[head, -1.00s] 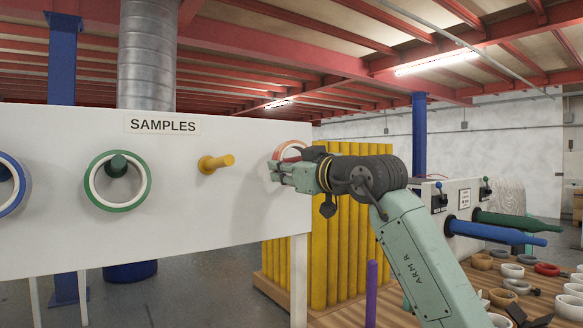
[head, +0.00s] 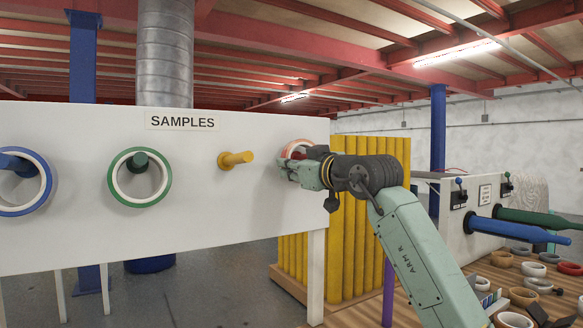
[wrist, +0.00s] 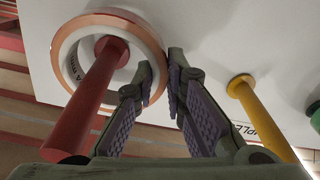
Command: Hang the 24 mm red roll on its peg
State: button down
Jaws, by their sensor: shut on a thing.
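The red roll (head: 299,146), an orange-red ring with a pale core, is at the right end of the white sample board. In the wrist view the roll (wrist: 112,20) is around the red peg (wrist: 88,105), whose free end sticks out through the opening. The roll appears close to the board face; whether it touches is unclear. My gripper (wrist: 160,82) is shut on the roll's rim, one finger inside the ring and one outside. In the head view my gripper (head: 290,172) covers the red peg and part of the roll.
The yellow peg (head: 237,159) to the left is bare. A green roll (head: 116,187) and a blue roll (head: 48,190) hang further left on the board (head: 200,210). Yellow tubes (head: 370,240) stand behind my arm. Several rolls lie on the wooden table (head: 480,270) at right.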

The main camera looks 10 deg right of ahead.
jog(key=shift+f, duration=0.1)
jog(key=shift+w+d+f+b, duration=0.1)
jog(key=shift+d+f+b, duration=0.15)
jog(key=shift+f+b, duration=0.7)
jog(key=c, duration=1.6)
grip_release()
jog(key=shift+r, duration=0.1)
jog(key=shift+o, duration=0.2)
jog(key=v, duration=1.2)
